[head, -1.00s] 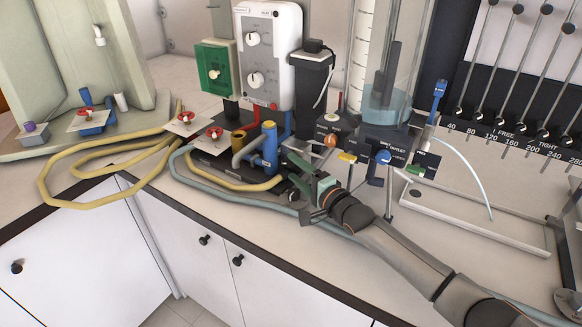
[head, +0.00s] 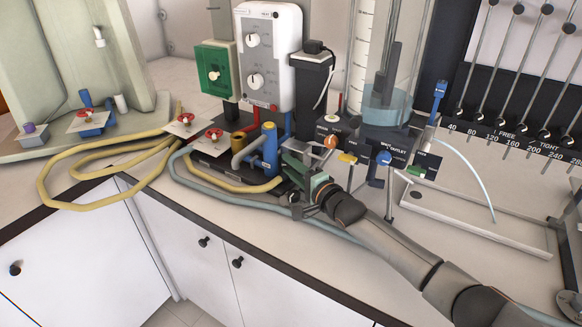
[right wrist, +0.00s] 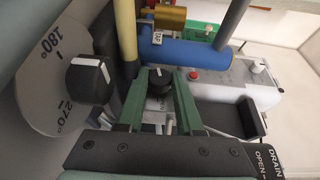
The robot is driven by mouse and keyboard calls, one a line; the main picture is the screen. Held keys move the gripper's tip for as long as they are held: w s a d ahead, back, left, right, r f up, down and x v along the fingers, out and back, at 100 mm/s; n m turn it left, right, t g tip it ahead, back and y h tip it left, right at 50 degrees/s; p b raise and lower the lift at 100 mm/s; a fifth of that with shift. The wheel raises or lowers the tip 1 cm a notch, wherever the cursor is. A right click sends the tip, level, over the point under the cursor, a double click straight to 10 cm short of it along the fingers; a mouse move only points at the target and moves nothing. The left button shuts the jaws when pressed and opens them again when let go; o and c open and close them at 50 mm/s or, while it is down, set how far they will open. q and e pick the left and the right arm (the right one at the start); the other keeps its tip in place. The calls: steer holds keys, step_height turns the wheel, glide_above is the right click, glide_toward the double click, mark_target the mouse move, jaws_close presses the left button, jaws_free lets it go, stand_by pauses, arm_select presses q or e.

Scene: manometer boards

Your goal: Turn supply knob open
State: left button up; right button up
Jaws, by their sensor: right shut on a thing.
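A black knob (right wrist: 159,83) with a white pointer line sits between the two green fingers of my right gripper (right wrist: 160,78) in the right wrist view. The gripper is shut on this knob; its label is too blurred to read, so I cannot confirm it is the supply knob. In the head view, my right gripper (head: 292,166) is low at the bench front, just right of the blue cylinder (head: 269,149), and hides the knob. A second black knob (right wrist: 91,74) sits on a pale dial marked 180° and 270°, left of the fingers. My left gripper is not in view.
Red-handled valves (head: 213,134) and yellow hoses (head: 75,196) lie to the left. A clear tank (head: 388,103) stands behind my right arm, with an orange knob (head: 331,142) and a blue knob (head: 384,157) in front. A white tray (head: 480,228) is at the right.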

jaws_close()
steer(key=shift+r, duration=0.1)
steer(key=shift+r+p, duration=0.2)
steer(key=shift+p, duration=0.25)
steer(key=g+p, duration=0.1)
steer(key=n+g+h+p, duration=0.1)
steer(key=p, duration=0.1)
steer(key=shift+r+h+p, duration=0.3)
steer(key=shift+r, duration=0.05)
steer(key=shift+f+g+h+p, duration=0.25)
steer(key=shift+g+h+p, duration=0.25)
steer(key=shift+p, duration=0.2)
steer(key=shift+f, duration=0.1)
steer(key=o, duration=0.6)
jaws_free()
